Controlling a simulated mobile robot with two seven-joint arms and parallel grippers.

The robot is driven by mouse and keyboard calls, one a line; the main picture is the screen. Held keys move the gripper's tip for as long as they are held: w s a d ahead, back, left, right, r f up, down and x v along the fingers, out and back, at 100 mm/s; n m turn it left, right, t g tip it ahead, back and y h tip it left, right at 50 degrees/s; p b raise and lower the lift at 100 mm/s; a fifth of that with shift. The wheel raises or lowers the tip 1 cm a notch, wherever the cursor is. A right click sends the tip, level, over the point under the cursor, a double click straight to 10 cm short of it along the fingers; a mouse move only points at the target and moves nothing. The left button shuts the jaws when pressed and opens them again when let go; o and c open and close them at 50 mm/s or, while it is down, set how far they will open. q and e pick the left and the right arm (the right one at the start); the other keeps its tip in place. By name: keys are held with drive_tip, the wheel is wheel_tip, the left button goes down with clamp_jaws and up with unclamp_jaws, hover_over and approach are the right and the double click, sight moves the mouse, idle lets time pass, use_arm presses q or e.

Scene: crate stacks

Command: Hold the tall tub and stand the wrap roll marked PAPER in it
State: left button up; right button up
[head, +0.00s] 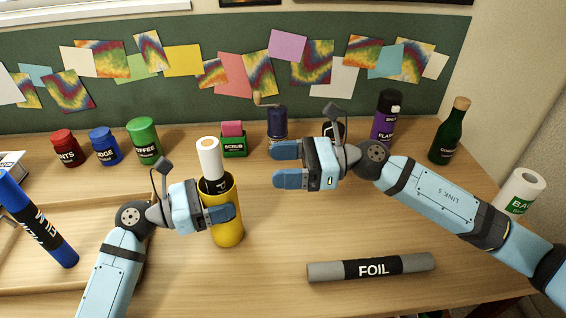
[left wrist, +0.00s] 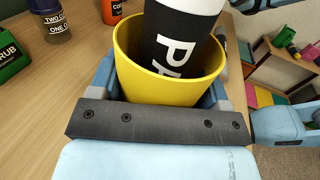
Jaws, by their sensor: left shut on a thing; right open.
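The tall yellow tub (head: 229,230) stands on the table left of centre. My left gripper (head: 222,212) is shut on its wall; the tub also shows between the fingers in the left wrist view (left wrist: 165,88). A white roll (head: 209,158) with a black label stands inside the tub, leaning slightly, its upper part above the rim. In the left wrist view the label on the roll (left wrist: 178,45) shows a P and part of another letter; the rest is hidden by the tub. My right gripper (head: 287,165) is open and empty, to the right of the tub and roll, apart from both.
A FOIL roll (head: 370,268) lies at the front right. Jars, a SCRUB box (head: 234,146), a purple flask (head: 383,128) and a green bottle (head: 450,135) line the back.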

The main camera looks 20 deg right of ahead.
use_arm(q)
drive_tip(key=o, duration=1)
